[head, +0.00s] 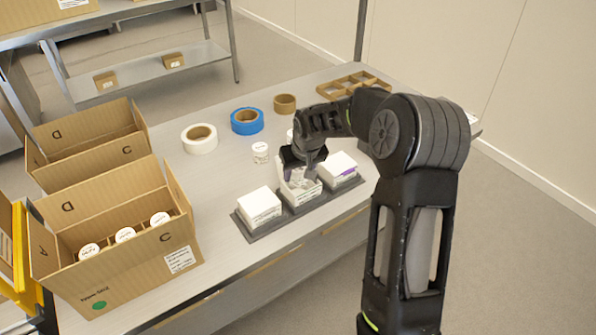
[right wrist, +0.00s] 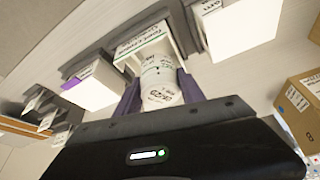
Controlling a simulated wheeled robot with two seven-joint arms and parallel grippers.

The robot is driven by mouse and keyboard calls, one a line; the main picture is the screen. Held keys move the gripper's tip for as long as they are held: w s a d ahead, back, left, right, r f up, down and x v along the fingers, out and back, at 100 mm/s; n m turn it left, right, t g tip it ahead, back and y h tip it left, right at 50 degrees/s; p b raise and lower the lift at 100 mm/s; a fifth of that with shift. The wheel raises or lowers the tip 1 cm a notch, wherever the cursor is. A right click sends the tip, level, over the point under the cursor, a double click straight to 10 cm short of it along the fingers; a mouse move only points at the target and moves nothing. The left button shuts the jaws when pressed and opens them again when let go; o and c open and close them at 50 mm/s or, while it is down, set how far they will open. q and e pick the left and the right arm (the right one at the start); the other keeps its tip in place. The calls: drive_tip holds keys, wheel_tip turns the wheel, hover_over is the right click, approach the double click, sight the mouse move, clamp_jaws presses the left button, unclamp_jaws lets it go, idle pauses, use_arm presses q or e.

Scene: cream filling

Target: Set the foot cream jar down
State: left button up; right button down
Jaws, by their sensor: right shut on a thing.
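My right gripper (head: 304,170) is shut on a white-labelled jar and points down at the middle of a dark tray (head: 273,226). In the right wrist view the jar (right wrist: 160,80) sits between the purple fingers of the right gripper (right wrist: 157,95), at the mouth of an open white box (right wrist: 143,42) with green lettering. The open box (head: 313,193) stands in the tray's middle place in the head view, partly hidden by the gripper. I cannot tell whether the jar touches the box floor. My left gripper is not in view.
Closed white boxes stand left (head: 260,205) and right (head: 338,163) of the open one. Another jar (head: 260,152) stands behind on the table. Tape rolls (head: 247,121) and a cardboard divider (head: 352,84) lie farther back. A cardboard carton (head: 130,275) with jars stands left.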

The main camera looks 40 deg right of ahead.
drive_tip(key=shift+f+b, duration=0.6)
drive_tip(key=c, duration=0.7)
unclamp_jaws()
drive_tip(key=shift+r, duration=0.1)
drive_tip(key=shift+r+p, duration=0.7)
drive_tip(key=shift+p, duration=0.1)
drive_tip(key=shift+s+a+r+b, duration=0.1)
drive_tip(key=shift+r+b, duration=0.2)
drive_tip(key=b+v, duration=0.1)
drive_tip(key=v, duration=1)
